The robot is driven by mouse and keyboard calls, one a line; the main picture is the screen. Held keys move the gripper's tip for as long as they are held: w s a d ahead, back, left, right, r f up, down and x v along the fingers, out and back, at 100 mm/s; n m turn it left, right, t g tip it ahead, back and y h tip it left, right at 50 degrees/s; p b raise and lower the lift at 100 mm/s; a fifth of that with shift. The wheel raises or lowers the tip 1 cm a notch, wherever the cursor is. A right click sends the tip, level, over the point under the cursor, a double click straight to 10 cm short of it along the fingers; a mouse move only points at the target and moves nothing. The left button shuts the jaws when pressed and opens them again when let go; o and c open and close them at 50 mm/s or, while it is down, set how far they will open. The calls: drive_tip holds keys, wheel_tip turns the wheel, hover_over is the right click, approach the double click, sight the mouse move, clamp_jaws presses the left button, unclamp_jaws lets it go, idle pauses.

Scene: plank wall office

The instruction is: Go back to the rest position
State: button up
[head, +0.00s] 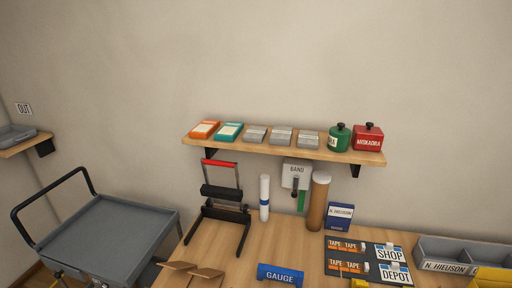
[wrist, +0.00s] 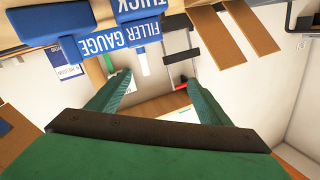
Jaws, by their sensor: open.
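My gripper (wrist: 155,88) shows only in the wrist view. Its two green fingers are spread apart, with nothing held between them. The wrist picture looks upside down. Beyond the fingertips are a blue label reading FILLER GAUGE (wrist: 118,38), brown cardboard pieces (wrist: 216,38) and a dark-framed stand with a red bar. The gripper is apart from these as far as I can tell. In the head view neither my arm nor my gripper shows. The wooden workbench (head: 285,243) there carries a blue GAUGE block (head: 280,274) near its front.
A wall shelf (head: 230,143) holds boxes, a green canister (head: 339,138) and a red one (head: 367,138). A grey cart (head: 105,230) stands at left.

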drive_tip(key=s+f+g+h, duration=0.1)
drive_tip(key=s+f, duration=0.2)
drive_tip(key=s, duration=0.6)
drive_tip(key=s+f+g+h, duration=0.1)
drive_tip(key=s+f, duration=0.3)
drive_tip(key=s, duration=0.5)
drive_tip(key=s+d+r+n, duration=0.1)
drive_tip(key=s, duration=0.6)
drive_tip(key=s+d+r+n, duration=0.1)
drive_tip(key=s+r+n, duration=0.1)
drive_tip(key=s, duration=0.5)
drive_tip(key=shift+s+r, duration=0.25)
drive_tip(key=shift+s, duration=0.1)
